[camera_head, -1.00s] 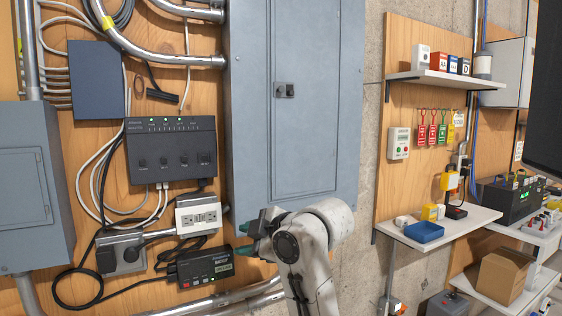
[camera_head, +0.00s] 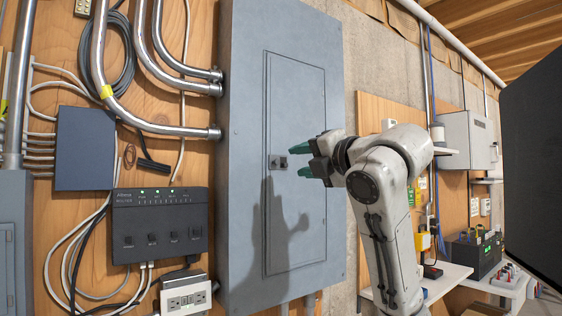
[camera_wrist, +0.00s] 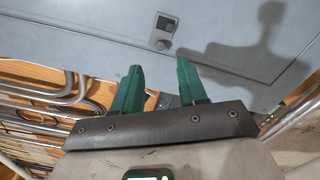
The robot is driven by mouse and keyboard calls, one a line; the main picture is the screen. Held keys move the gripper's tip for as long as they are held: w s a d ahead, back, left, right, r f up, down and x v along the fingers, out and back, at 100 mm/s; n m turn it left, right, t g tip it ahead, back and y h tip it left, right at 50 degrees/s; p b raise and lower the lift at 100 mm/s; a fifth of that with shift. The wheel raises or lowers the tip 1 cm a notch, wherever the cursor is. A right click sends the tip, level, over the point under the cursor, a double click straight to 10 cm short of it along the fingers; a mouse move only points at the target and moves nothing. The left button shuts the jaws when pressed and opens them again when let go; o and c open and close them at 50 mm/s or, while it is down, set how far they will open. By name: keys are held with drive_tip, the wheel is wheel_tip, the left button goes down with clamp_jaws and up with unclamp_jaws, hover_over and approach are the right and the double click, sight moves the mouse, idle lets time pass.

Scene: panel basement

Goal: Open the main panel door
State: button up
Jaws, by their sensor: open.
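The main panel door (camera_head: 297,215) is a tall grey-blue metal door, shut in its grey cabinet (camera_head: 240,190). Its small dark latch (camera_head: 278,162) sits near the middle of the door's left edge. In the wrist view the latch (camera_wrist: 163,32) shows beyond the fingertips, a little right of the middle. My gripper (camera_head: 301,160) is raised just right of the latch, with green fingers pointing left. In the wrist view my gripper (camera_wrist: 158,70) has its two fingers apart with nothing between them. The fingers look apart from the latch.
Metal conduits (camera_head: 170,130) enter the cabinet's left side. A black control box (camera_head: 160,225) and a blue-grey box (camera_head: 86,148) hang at left. A wooden board (camera_head: 375,120) and a white shelf (camera_head: 455,275) stand at right. A dark screen (camera_head: 535,150) blocks the far right.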

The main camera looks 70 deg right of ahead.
sight(278, 162)
drive_tip(key=p+x, duration=0.2)
drive_tip(key=x, duration=0.6)
drive_tip(key=shift+w+d, duration=0.15)
drive_tip(key=shift+c, duration=0.2)
clamp_jaws()
